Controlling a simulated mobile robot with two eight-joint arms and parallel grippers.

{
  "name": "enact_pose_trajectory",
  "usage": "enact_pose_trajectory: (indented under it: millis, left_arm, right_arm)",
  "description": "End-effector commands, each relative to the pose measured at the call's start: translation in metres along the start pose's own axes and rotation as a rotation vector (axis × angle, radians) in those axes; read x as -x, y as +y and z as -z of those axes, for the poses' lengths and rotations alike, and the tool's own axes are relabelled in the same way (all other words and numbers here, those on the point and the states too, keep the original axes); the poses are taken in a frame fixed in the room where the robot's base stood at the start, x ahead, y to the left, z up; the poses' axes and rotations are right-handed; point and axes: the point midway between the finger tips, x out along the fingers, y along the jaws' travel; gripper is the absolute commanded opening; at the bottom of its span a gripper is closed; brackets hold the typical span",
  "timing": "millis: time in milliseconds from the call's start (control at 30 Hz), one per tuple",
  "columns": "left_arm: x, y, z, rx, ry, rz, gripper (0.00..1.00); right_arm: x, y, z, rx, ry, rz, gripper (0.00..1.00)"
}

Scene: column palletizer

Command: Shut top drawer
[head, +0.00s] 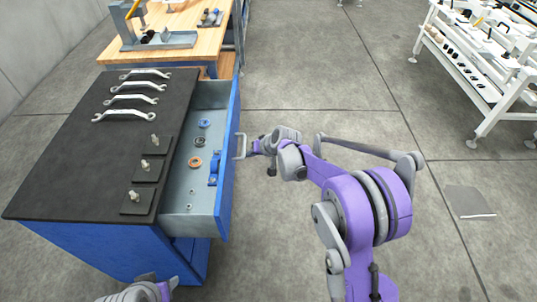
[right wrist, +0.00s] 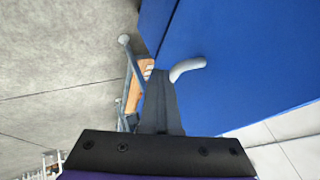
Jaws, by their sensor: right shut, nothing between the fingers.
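The blue cabinet (head: 110,248) stands at the left with its top drawer (head: 218,215) pulled out to the right. The drawer's grey inside is visible, and its blue front (right wrist: 235,60) fills much of the right wrist view. A grey handle (head: 240,148) sticks out from the front. My right gripper (head: 256,147) is shut and empty, at the handle on the outer side of the front; I cannot tell whether it touches. Part of my left arm shows at the bottom left edge; the state of its gripper is unclear.
Several wrenches (head: 134,86) and bolts on plates (head: 148,165) lie on the black cabinet top (head: 70,165). The drawer holds small rings (head: 195,162) and a blue part (head: 214,170). A wooden bench (head: 200,40) stands behind.

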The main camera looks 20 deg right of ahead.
Motion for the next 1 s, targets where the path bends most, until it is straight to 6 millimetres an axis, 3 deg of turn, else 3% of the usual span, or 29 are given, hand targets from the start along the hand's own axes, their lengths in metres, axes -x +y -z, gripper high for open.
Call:
enact_pose_trajectory:
  millis: [200, 500, 800, 1000]
  left_arm:
    - [-0.005, 0.0, -0.003, 0.0, -0.002, 0.0, 0.5]
    - [-0.009, 0.0, -0.005, 0.0, -0.003, 0.0, 0.5]
    - [-0.01, 0.0, -0.006, 0.0, -0.004, 0.0, 0.5]
    - [-0.01, 0.0, -0.006, 0.0, -0.004, 0.0, 0.5]
  right_arm:
    - [-0.032, -0.056, -0.002, 0.005, -0.004, 0.003, 0.0]
    - [-0.067, -0.119, -0.002, 0.002, -0.002, 0.003, 0.0]
    - [-0.087, -0.153, -0.002, 0.001, -0.001, 0.001, 0.0]
    - [-0.091, -0.161, -0.002, 0.001, 0.0, 0.0, 0.0]
